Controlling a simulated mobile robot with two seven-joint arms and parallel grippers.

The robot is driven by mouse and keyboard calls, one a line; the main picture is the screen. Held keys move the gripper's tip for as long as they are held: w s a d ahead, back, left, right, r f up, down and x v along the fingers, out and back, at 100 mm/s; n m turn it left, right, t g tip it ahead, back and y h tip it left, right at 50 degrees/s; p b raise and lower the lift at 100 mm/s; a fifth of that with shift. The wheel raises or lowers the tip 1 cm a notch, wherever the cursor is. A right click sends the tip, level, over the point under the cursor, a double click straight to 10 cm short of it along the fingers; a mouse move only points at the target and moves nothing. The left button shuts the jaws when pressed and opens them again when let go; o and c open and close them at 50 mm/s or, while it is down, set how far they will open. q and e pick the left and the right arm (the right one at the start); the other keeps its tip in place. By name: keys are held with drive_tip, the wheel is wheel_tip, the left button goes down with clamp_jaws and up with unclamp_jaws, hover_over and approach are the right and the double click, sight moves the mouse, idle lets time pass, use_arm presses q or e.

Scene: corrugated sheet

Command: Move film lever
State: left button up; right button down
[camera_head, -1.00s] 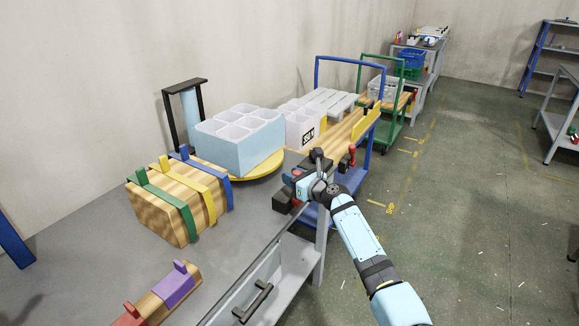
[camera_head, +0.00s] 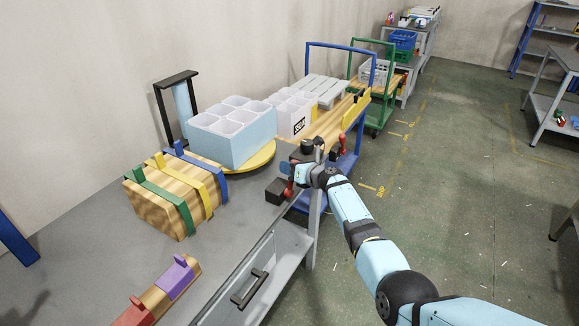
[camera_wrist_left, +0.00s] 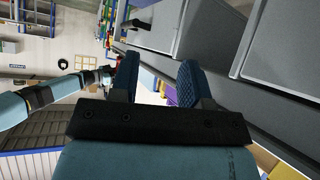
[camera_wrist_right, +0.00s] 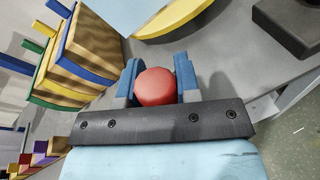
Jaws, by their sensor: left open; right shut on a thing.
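A red ball-shaped knob (camera_wrist_right: 154,87), apparently the film lever's end, sits between the two blue fingers of my right gripper (camera_wrist_right: 158,80) in the right wrist view. The fingers are shut on it from both sides. In the head view my right gripper (camera_head: 291,174) is at the right edge of the grey table, with a red part (camera_head: 288,188) beside it and a black block (camera_head: 276,191) just below. The lever's shaft and base are mostly hidden. My left gripper (camera_wrist_left: 158,78) is open and empty in the left wrist view; it is outside the head view.
A yellow turntable (camera_head: 262,160) carries a light blue box with several compartments (camera_head: 230,145). A film roll (camera_head: 182,108) stands in a black frame behind. A strapped wooden block (camera_head: 160,210) is at left. Another red handle (camera_head: 341,148) stands near the blue cart. Open floor lies right.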

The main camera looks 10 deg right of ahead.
drive_tip(key=shift+f, duration=0.15)
drive_tip(key=c, duration=0.8)
unclamp_jaws()
drive_tip(key=shift+s+d+r, duration=0.2)
drive_tip(key=p+v, duration=0.4)
drive_tip(key=v, duration=0.9)
drive_tip(key=shift+s+d, duration=0.1)
drive_tip(key=shift+d, duration=0.05)
